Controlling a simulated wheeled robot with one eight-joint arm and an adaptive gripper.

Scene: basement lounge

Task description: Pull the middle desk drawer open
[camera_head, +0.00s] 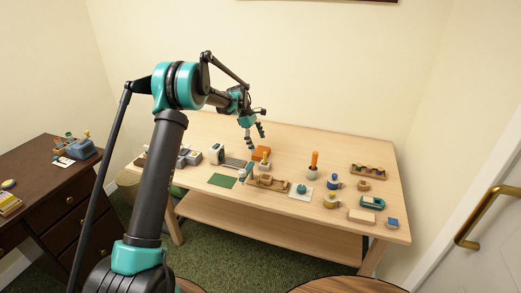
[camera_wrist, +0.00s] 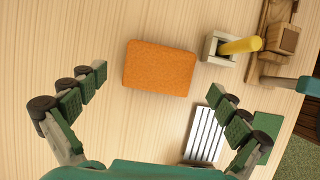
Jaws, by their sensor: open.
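The dark wooden desk (camera_head: 28,165) stands at the left in the head view. Its stacked drawers face my base, and the middle drawer (camera_head: 72,233) appears shut, with a small brass knob on its front. My arm's thin rod and upper links cover part of the drawer fronts. My gripper (camera_head: 254,138) is far to the right of the desk, above the light wooden table. In the wrist view my gripper (camera_wrist: 163,88) is open and empty, its fingers spread either side of an orange block (camera_wrist: 160,68). The drawer is out of the wrist view.
The light table (camera_head: 330,225) holds several small items, including a screwdriver-like orange-handled tool (camera_head: 314,160) and a green mat (camera_head: 222,181). A blue-grey device (camera_head: 82,149) sits on the desk top. Green carpet (camera_head: 215,240) lies between desk and table. A door (camera_head: 485,240) is at the right.

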